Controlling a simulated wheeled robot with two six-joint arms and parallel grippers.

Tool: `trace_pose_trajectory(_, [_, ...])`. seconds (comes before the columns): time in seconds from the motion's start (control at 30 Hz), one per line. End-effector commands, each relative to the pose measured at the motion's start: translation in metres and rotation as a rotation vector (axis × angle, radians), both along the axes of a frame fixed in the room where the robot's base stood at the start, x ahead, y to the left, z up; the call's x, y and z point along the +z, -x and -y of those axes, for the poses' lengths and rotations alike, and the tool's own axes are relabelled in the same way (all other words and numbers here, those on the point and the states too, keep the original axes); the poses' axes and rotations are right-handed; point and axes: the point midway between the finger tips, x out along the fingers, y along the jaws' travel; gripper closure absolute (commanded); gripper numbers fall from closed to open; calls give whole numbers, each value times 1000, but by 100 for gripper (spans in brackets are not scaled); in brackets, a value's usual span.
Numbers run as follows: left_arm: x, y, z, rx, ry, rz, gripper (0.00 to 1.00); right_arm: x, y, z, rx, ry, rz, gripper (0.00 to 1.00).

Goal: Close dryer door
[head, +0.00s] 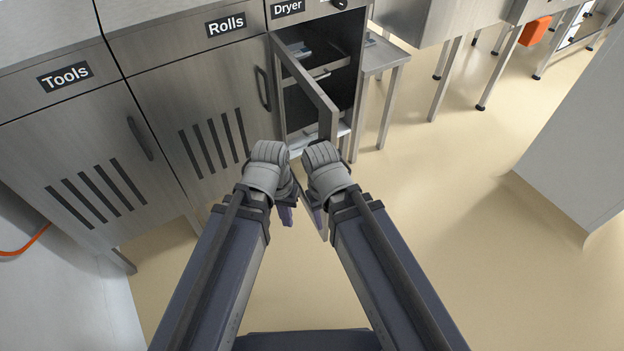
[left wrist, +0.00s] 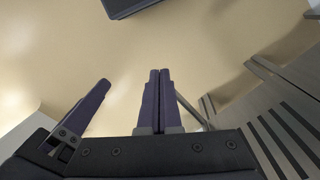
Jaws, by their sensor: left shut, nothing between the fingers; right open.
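The dryer (head: 289,8) is the labelled steel cabinet at the top centre of the head view. Its door (head: 305,82) stands open, swung out toward me, with the dark interior and shelves showing to its right. My wrists hide the door's lower part. My left gripper (head: 286,214) is shut and empty, low in front of the door; in the left wrist view its fingers (left wrist: 158,98) are pressed together. My right gripper (head: 316,216) is open, close beside the left one. Whether either gripper touches the door cannot be told.
The Rolls cabinet (head: 205,120) and Tools cabinet (head: 85,150) stand shut to the left of the dryer. A small steel table (head: 385,60) stands right of it. A grey-white block (head: 580,150) stands at the far right. The beige floor (head: 450,180) between is clear.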

Motion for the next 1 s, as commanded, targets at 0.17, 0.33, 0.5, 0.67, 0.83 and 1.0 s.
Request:
trace_pose_trajectory(0.17, [-67,-15,18,113,271,-28,100,-81,0,0,2,2,1,50])
trace_pose_trajectory(0.33, [-96,-35,30,218,533,-31,100,-137,-1,1,4,2,1,50])
trace_pose_trajectory(0.5, [-113,-61,30,324,798,-12,100,-192,-1,1,5,4,2,50])
trace_pose_trajectory(0.67, [-119,-87,16,421,1046,25,100,-244,-1,1,7,5,3,50])
trace_pose_trajectory(0.83, [-117,-109,-9,503,1280,75,100,-289,-1,1,9,6,3,50])
trace_pose_trajectory(1.0, [-109,-121,-33,551,1433,114,100,-314,-1,1,10,7,3,50])
